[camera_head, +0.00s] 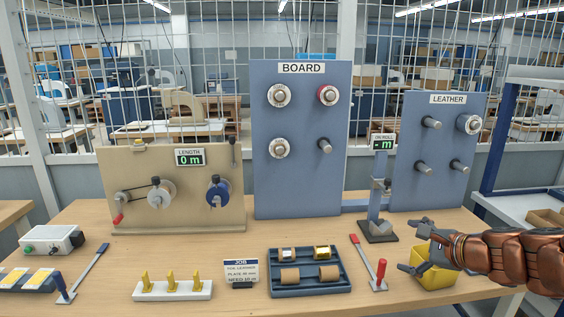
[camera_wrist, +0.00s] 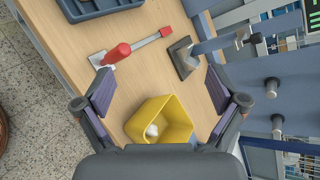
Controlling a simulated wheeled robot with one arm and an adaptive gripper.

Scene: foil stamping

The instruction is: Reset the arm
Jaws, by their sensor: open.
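My gripper (camera_head: 416,252) is at the right side of the table in the head view, with my arm reaching in from the right edge. In the wrist view my gripper (camera_wrist: 166,100) has its two fingers spread wide, with nothing between the pads. A yellow bin (camera_head: 436,277) stands just beyond and below the fingers, partly hidden by my arm in the head view. The wrist view shows the yellow bin (camera_wrist: 172,108) from above with a small white item (camera_wrist: 152,131) inside.
A red-handled tool (camera_head: 369,262) and a metal stand (camera_head: 378,228) are left of my gripper. A blue tray (camera_head: 310,291) holds several rolls. The BOARD panel (camera_head: 300,180) and LEATHER panel (camera_head: 432,185) stand behind. A job card (camera_head: 241,272) and a winding station (camera_head: 178,220) are further left.

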